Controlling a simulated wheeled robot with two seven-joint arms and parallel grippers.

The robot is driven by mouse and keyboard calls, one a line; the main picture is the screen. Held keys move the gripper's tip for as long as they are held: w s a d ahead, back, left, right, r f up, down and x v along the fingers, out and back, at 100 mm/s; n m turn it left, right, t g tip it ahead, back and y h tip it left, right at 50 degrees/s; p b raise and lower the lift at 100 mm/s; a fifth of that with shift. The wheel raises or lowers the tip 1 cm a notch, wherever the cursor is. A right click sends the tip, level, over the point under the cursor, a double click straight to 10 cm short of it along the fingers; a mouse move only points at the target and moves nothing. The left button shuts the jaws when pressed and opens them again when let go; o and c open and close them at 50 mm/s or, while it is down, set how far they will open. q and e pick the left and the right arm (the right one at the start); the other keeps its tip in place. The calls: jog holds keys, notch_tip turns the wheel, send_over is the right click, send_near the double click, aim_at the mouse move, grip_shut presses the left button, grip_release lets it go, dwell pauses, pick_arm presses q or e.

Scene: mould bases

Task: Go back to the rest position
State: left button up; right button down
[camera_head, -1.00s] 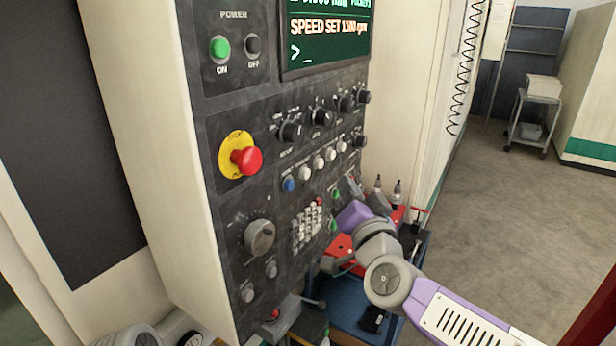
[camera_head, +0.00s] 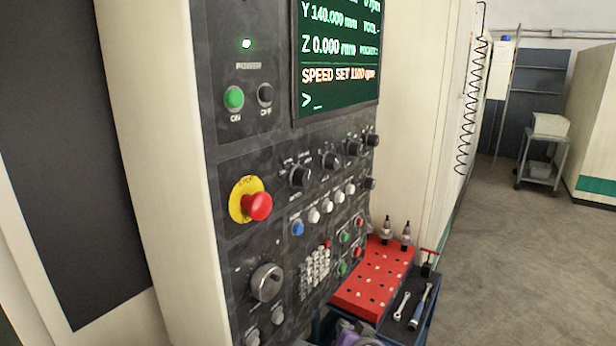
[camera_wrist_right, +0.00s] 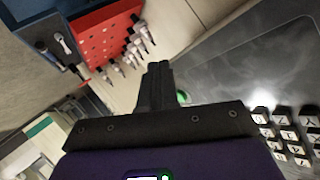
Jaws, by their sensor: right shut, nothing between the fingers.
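My right gripper (camera_wrist_right: 157,85) is shut and empty in the right wrist view. A green button (camera_wrist_right: 183,97) shows just beside its fingers; I cannot tell the distance. In the head view only a purple piece of my right arm (camera_head: 352,334) shows at the bottom edge, below the red tray, and its fingers are hidden there. My left gripper is not in view. The machine's control panel (camera_head: 235,165) fills the middle of the head view, its screen (camera_head: 338,45) reading SPEED SET 1100 rpm.
A red tray with holes (camera_head: 375,278) sits on a cart right of the panel, with several tool holders behind it. A wrench (camera_head: 401,306) and a blue-handled tool (camera_head: 420,310) lie beside it. A red emergency knob (camera_head: 258,206) sticks out. Open floor (camera_head: 520,260) lies right.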

jog(key=s+d+f+g, duration=0.1)
jog(key=s+f+g, duration=0.35)
jog(key=f, duration=0.75)
jog(key=s+d+f+g, duration=0.1)
jog(key=s+f+g, duration=0.1)
jog(key=s+f, duration=0.8)
jog(key=s+a+f+g+y, duration=0.1)
jog(key=s+f+g, duration=0.5)
jog(key=s+f, duration=0.8)
jog(key=shift+s+f+n, duration=0.2)
jog(key=shift+s+n, duration=0.2)
jog(key=shift+s, duration=0.15)
jog(key=shift+s, duration=0.1)
